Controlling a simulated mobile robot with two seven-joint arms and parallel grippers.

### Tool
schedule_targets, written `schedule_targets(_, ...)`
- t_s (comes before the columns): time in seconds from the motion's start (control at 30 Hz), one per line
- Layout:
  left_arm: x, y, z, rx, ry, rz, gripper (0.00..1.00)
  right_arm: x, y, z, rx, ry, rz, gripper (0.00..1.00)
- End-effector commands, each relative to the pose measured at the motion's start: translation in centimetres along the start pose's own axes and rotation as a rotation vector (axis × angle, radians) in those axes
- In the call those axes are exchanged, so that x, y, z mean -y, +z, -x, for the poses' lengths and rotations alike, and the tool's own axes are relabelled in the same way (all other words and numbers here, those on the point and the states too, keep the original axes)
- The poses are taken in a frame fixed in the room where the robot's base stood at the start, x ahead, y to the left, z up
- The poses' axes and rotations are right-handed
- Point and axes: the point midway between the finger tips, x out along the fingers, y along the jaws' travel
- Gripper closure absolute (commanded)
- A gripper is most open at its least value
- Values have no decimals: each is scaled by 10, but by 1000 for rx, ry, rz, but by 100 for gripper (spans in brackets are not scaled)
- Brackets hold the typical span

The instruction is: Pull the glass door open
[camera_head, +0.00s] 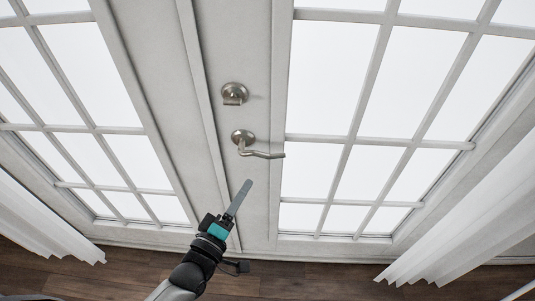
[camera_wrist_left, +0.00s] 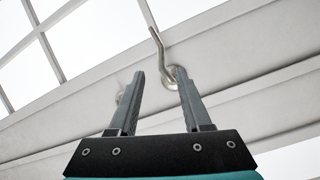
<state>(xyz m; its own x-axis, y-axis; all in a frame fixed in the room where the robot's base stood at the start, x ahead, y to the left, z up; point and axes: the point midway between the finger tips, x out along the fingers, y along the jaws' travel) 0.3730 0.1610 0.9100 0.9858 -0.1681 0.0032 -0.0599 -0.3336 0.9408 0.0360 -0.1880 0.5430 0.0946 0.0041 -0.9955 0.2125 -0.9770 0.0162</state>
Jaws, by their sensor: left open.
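The white glass door (camera_head: 277,190) with a grid of panes fills the right half of the head view and looks shut. Its metal lever handle (camera_head: 262,154) sticks out to the right from a round plate, below a deadbolt (camera_head: 234,94). My left gripper (camera_head: 247,183) is just below the handle in the head view, apart from it. In the left wrist view the left gripper (camera_wrist_left: 160,75) is open and empty, and the handle (camera_wrist_left: 158,48) shows beyond and between its fingertips, with its round plate near the right finger. My right gripper is not in view.
A second glazed panel (camera_head: 130,110) stands to the left. White curtains hang at the left (camera_head: 40,225) and right (camera_head: 455,225) sides. The dark wood floor (camera_head: 320,280) is clear in front of the door.

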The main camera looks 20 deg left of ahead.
Motion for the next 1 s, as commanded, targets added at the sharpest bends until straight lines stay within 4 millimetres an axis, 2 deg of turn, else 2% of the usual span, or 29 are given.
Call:
schedule_targets(0.2,0,0,-41,-1,3,-2,51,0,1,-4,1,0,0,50)
schedule_targets(0.6,1,1,-108,2,-1,-3,51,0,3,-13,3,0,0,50)
schedule_targets(0.8,1,1,-126,1,-1,-3,51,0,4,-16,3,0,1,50)
schedule_targets(1.0,1,1,-132,2,-3,-3,51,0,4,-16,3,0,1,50)
